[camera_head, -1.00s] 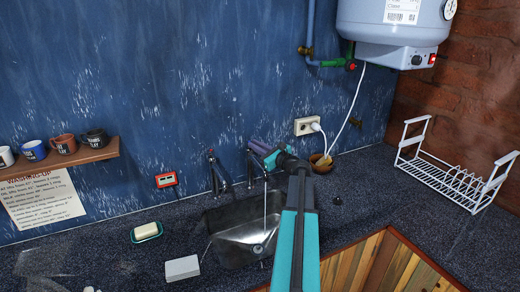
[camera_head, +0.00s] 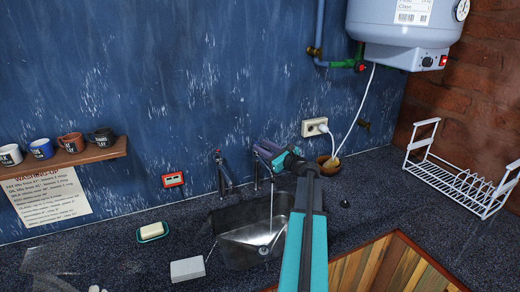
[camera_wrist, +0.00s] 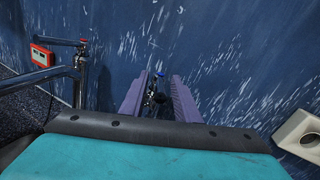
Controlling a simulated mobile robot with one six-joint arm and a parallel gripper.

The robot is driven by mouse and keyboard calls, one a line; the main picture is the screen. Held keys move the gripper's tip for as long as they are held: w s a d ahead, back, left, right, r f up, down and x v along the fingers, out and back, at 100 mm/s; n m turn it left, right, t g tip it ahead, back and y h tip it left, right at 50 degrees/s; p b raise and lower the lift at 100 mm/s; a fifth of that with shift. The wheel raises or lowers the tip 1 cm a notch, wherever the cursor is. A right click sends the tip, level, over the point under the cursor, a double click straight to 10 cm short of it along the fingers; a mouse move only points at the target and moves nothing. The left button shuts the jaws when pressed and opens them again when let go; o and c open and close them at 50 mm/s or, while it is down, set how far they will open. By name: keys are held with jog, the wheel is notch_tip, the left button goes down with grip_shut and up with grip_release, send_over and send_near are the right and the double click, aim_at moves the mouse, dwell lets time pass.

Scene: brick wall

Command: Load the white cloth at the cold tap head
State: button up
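The cold tap (camera_wrist: 157,98) with a blue head stands between the spread purple fingers of my gripper (camera_wrist: 157,92) in the wrist view. In the head view my gripper (camera_head: 266,150) is at the top of the cold tap (camera_head: 256,178), with its fingers toward the wall. The gripper is open, with a gap between the fingers; I cannot tell whether either touches the tap. A thin pale stream runs down below the tap into the sink (camera_head: 240,240). A pale folded block (camera_head: 187,270), possibly the white cloth, lies on the counter left of the sink.
The red-headed hot tap (camera_wrist: 80,70) stands just left of my gripper. A wall socket (camera_head: 315,127) with a plug and a brown bowl (camera_head: 328,166) are to the right. A soap dish (camera_head: 152,232) and a white rack (camera_head: 460,180) are farther off.

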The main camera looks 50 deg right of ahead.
jog(key=s+a+b, duration=0.1)
jog(key=s+b, duration=0.3)
jog(key=s, duration=0.9)
jog(key=shift+s+a, duration=0.15)
jog(key=shift+s, duration=0.15)
